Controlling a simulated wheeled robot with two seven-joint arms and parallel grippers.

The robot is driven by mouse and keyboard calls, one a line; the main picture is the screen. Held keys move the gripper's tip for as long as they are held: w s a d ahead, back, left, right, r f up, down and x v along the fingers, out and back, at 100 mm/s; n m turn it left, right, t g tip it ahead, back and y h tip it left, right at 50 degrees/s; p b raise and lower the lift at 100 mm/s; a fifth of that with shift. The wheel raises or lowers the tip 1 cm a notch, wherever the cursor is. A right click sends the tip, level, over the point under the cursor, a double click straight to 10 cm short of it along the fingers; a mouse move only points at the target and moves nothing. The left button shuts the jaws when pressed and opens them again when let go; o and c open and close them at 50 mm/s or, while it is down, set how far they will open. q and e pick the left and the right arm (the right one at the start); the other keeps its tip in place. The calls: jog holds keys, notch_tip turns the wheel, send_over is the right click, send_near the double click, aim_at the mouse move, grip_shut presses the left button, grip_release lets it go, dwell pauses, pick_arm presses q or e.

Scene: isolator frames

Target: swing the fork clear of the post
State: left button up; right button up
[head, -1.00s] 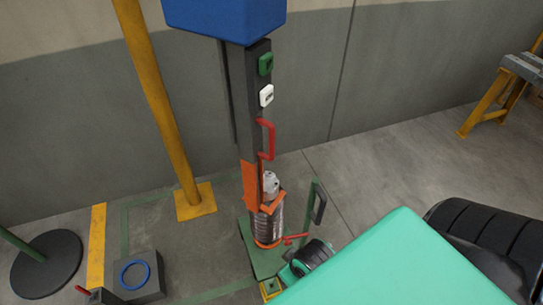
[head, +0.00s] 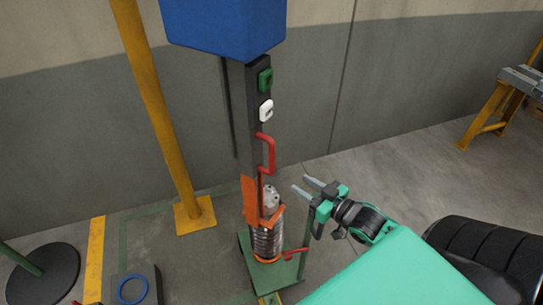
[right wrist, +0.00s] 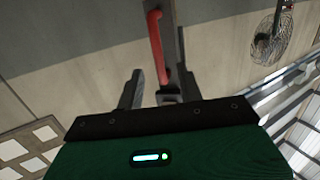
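A dark upright (head: 254,147) stands under a blue box (head: 224,24) and carries a red handle (head: 270,150). Below it an orange fork-like piece (head: 250,202) sits against a ribbed, metallic-looking post (head: 266,240) with a pale top; I cannot tell how far it reaches around. My right gripper (head: 301,186) is open and empty, right of the upright and lower than the red handle, fingers pointing left. In the right wrist view the red handle (right wrist: 157,48) shows beyond and between the open fingers (right wrist: 160,82), apart from them as far as I can tell. My left gripper is out of view.
A green base plate (head: 284,272) carries the post, with a small red lever (head: 295,252) low on its right. A yellow pole (head: 160,105) stands left. A grey block with a blue ring (head: 133,290) is at lower left. A yellow trestle (head: 483,120) stands far right.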

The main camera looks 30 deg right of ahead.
aim_at(271, 170)
jog(key=shift+t, duration=0.5)
jog(key=p+x, duration=0.1)
jog(key=x, duration=0.3)
jog(key=r+p+x, duration=0.1)
jog(key=x, duration=0.4)
jog(key=p+x, duration=0.1)
jog(key=x, duration=0.4)
jog(key=shift+d+r, duration=0.35)
grip_shut()
